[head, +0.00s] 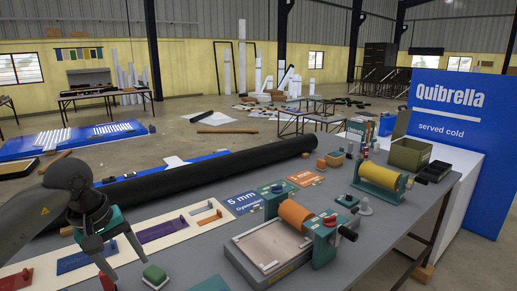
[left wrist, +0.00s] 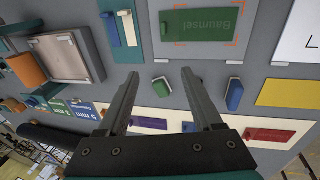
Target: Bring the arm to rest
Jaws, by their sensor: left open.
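My left gripper (head: 122,262) hangs over the near left part of the grey table in the head view. Its two fingers are spread apart with nothing between them. In the left wrist view the open jaws (left wrist: 160,74) point down at the table, and a green-topped block (left wrist: 161,86) shows in the gap, below the fingers. In the head view this block (head: 154,274) sits on the table just right of the fingertips, apart from them. My right gripper is in neither view.
A roller press with an orange roller (head: 294,215) and a yellow-roller one (head: 380,176) stand on the table. A long black roll (head: 210,173) lies along the far edge. A cream strip (head: 180,225) holds small coloured plates.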

